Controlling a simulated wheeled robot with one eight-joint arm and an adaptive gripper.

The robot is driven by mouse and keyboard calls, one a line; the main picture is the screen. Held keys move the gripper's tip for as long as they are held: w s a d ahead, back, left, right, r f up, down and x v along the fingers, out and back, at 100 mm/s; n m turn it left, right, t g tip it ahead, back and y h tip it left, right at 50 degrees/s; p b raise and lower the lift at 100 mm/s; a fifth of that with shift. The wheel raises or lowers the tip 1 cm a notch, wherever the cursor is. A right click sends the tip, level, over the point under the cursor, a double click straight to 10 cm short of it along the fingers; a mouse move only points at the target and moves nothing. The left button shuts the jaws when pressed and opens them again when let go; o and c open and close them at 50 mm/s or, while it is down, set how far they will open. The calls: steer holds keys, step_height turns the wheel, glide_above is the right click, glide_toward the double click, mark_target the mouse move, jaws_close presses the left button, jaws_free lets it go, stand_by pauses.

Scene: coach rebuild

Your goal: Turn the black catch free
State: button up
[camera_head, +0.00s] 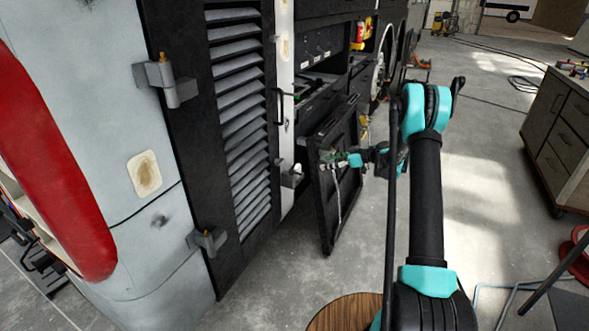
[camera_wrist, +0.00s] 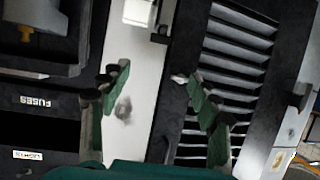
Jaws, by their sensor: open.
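A tall black louvred door (camera_head: 184,130) stands beside a white pillar (camera_head: 286,60). A small dark block (camera_head: 290,180) sits low on the door's edge against a pale fitting on the pillar. It looks like the catch, though I cannot be sure. It also seems to show at the top of the upside-down wrist view (camera_wrist: 160,36). A black bar handle (camera_head: 279,106) is higher on the door edge. My gripper (camera_head: 328,160) is open and empty, to the right of the block and apart from it. Its two fingers (camera_wrist: 156,78) spread before the pillar.
A black framed panel (camera_head: 324,215) hangs open behind my gripper. Dark compartments, one marked FUSES (camera_wrist: 49,101), lie beside the pillar. Hinges (camera_head: 172,82) stick out at the door's left. A drawer cabinet (camera_head: 562,125) stands at right. Floor between is mostly clear.

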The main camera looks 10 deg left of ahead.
mark_target(293, 168)
steer(key=x, duration=1.7)
steer(key=shift+c, duration=0.5)
steer(key=c, duration=1.1)
steer(key=shift+o, duration=0.2)
steer(key=shift+a+m+t, duration=0.1)
steer(key=shift+m+t, duration=0.3)
steer(key=shift+t, duration=0.1)
steer(key=shift+m+t+h, duration=0.3)
steer(key=shift+m+t, duration=0.1)
steer(key=o, duration=1.2)
steer(key=shift+c, duration=0.2)
